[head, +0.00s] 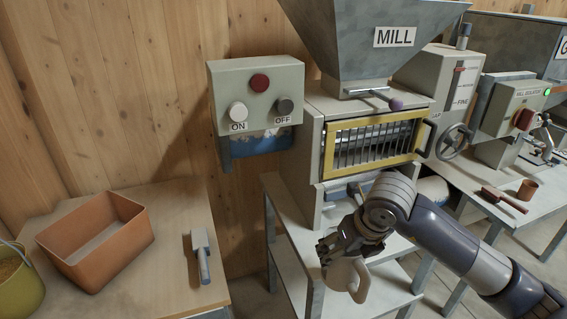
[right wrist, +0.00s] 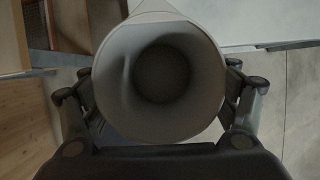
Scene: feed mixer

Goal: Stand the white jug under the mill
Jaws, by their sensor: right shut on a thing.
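The white jug (head: 345,277) is in my right gripper (head: 345,249), in front of the mill's stand. In the right wrist view I look down into the open mouth of the jug (right wrist: 161,75), and the fingers of my right gripper (right wrist: 160,108) close on it from both sides. The jug's inside looks empty, though its bottom is dark. The mill (head: 318,125) stands behind, with a grey hopper, a yellow-framed grille and a small tray-like part below it. My right arm covers part of the mill's lower front. My left gripper is not in view.
A lower shelf (head: 300,262) of the stand lies beneath the jug. A control box (head: 257,95) with ON and OFF buttons hangs on the wall. A red tool (head: 503,199) lies on the right table.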

